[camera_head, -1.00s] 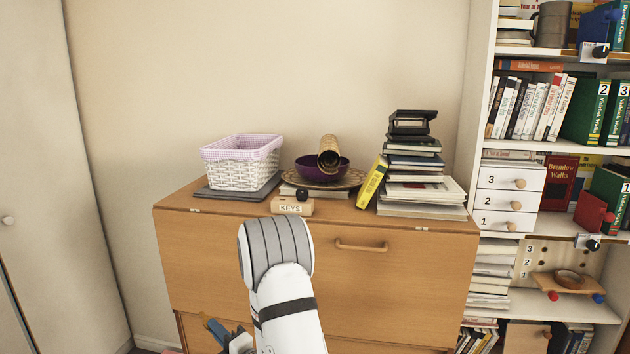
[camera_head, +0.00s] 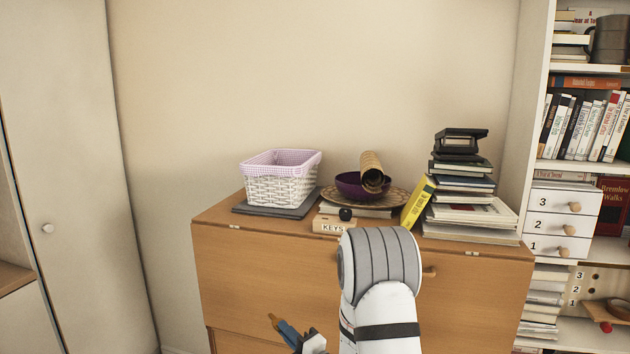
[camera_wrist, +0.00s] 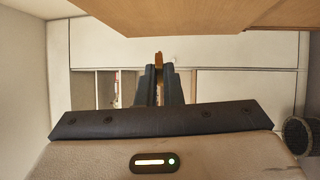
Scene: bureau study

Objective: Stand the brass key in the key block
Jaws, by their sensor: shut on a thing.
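The brass key (camera_head: 272,318) sticks out from the tips of my gripper (camera_head: 283,328), low in the head view. In the wrist view the key (camera_wrist: 158,57) shows as a small brown-orange piece between the dark fingers of my gripper (camera_wrist: 159,75), which are shut on it. The rest of the key is hidden by the fingers. The key block (camera_head: 334,225), pale wood marked KEYS, stands on the front edge of the bureau top. A small round black thing (camera_head: 345,213) shows at its top. My gripper is in front of the bureau, below and apart from the block.
The bureau (camera_head: 260,260) also holds a white basket (camera_head: 281,185) at left, a purple bowl (camera_head: 352,186) with a rolled tube on a woven mat, a leaning yellow book (camera_head: 417,203) and a tall book stack (camera_head: 465,213). Shelves (camera_head: 541,90) stand at right.

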